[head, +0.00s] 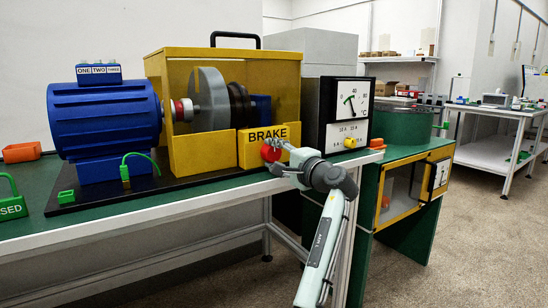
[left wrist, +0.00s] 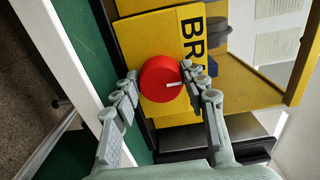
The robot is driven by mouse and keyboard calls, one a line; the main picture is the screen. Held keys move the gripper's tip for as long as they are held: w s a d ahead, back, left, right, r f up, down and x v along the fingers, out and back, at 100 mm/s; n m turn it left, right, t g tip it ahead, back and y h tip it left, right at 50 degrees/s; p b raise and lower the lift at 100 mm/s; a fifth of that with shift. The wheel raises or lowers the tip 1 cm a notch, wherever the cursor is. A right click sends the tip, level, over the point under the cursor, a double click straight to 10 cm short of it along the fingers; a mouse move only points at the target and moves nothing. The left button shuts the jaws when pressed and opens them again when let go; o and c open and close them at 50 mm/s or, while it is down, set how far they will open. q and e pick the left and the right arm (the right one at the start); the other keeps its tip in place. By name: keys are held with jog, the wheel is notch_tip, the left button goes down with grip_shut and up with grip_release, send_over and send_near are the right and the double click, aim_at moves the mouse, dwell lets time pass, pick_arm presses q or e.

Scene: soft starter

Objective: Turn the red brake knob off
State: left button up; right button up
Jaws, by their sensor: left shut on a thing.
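The red brake knob (head: 270,152) sits on the front of the yellow box below the label BRAKE (head: 267,134). In the left wrist view the knob (left wrist: 160,79) is round, with a white mark pointing to the right of that picture. My left gripper (head: 276,150) reaches it from the front right. In the left wrist view its two fingers (left wrist: 158,84) lie on either side of the knob, shut on it. The fingers hide part of the knob in the head view. My right gripper is not in view.
A blue motor (head: 104,125) stands left of the yellow guard (head: 180,151) on the green bench. A meter box (head: 346,110) with a yellow knob is to the right. A green cable (head: 142,157) lies in front of the motor. Open floor (head: 450,240) is at right.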

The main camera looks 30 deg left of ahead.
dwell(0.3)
pick_arm(q)
jog(key=o, duration=1.2)
jog(key=shift+c, duration=0.2)
